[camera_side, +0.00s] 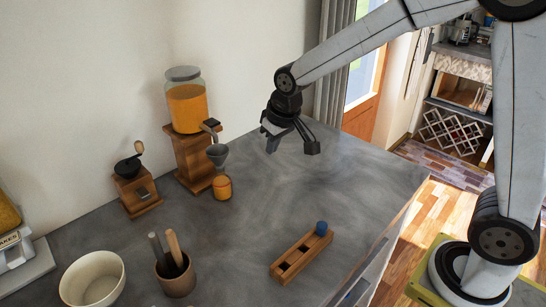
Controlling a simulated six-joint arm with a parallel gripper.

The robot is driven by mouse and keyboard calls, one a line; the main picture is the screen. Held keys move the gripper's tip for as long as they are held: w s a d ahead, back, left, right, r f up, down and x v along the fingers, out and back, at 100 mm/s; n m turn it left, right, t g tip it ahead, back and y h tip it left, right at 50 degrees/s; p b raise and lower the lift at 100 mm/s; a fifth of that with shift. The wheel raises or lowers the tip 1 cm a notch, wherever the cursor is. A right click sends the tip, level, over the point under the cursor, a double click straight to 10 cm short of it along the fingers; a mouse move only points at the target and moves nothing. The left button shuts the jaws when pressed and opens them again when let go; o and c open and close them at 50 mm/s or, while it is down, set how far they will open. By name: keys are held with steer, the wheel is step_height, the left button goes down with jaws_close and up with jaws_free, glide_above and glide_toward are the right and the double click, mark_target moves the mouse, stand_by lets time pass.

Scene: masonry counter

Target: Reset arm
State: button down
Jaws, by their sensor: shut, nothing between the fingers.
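My gripper (291,146) hangs in the air over the back part of the grey counter (345,185), pointing down. It is shut and holds nothing. It is apart from every object; the jar stand and grinder are to its left, and the wooden block with slots is below it. My arm reaches in from the upper right.
A wooden block (290,262) with slots holds a blue ball (321,228). A grinder (137,190), utensil cup (176,278) and white bowl (92,280) are left. The counter's right part is clear.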

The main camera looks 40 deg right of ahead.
steer(key=s+d+f, duration=0.1)
steer(key=s+f, duration=0.2)
steer(key=s, duration=0.5)
steer(key=s+d+f+g, duration=0.1)
steer(key=s+f, duration=0.3)
steer(key=s, duration=0.4)
steer(key=shift+d+f, duration=0.2)
steer(key=shift+d, duration=0.35)
